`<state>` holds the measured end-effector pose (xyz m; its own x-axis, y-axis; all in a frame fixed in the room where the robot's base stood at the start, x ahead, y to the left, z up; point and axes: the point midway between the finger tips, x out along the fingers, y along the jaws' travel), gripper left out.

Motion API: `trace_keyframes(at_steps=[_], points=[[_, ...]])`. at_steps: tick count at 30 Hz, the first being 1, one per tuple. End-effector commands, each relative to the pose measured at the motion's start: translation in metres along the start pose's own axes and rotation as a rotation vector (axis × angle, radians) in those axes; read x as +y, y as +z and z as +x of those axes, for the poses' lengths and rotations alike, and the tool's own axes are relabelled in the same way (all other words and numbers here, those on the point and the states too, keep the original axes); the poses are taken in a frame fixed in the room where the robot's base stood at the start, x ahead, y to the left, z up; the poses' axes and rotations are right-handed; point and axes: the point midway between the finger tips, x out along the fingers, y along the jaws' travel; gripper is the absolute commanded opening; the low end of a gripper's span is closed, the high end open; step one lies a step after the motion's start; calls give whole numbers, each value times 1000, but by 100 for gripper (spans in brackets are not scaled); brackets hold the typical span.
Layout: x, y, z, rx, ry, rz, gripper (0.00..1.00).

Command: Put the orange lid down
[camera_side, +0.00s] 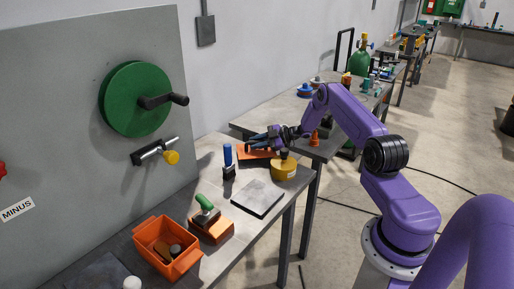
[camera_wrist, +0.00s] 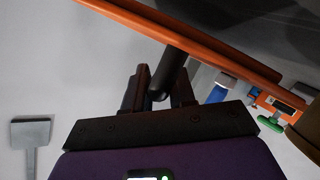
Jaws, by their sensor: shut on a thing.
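The orange lid (camera_side: 257,152) is a flat orange plate at the far end of the near bench in the side view. In the wrist view the lid (camera_wrist: 215,45) runs slanting across the top, with a dark handle (camera_wrist: 170,72) standing out from it. My gripper (camera_side: 262,138) is at the lid, reaching in from the right. In the wrist view its two dark fingers (camera_wrist: 158,88) are shut on the handle. The lid's far face is hidden, and I cannot tell whether it touches the bench.
A yellow tin (camera_side: 284,171) stands close to my gripper's right. A blue-handled tool (camera_side: 228,162) stands left of the lid. A grey plate (camera_side: 258,197), a green-handled orange block (camera_side: 211,225) and an orange crate (camera_side: 168,249) are nearer. A panel with a green wheel (camera_side: 133,98) rises left.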

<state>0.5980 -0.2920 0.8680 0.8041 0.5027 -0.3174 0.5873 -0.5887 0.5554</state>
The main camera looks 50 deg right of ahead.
Motion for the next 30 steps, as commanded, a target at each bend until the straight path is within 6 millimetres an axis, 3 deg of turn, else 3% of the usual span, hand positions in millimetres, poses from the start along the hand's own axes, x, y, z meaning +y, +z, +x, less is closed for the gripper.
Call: trace_keyframes(at_steps=[5,17,18,20,30], points=[[-10,14,6,0,0,1,0],[-12,17,7,0,1,-1,0],[-12,17,7,0,0,0,28],[-12,17,7,0,0,0,48],[-12,16,7,-1,-1,0,50]])
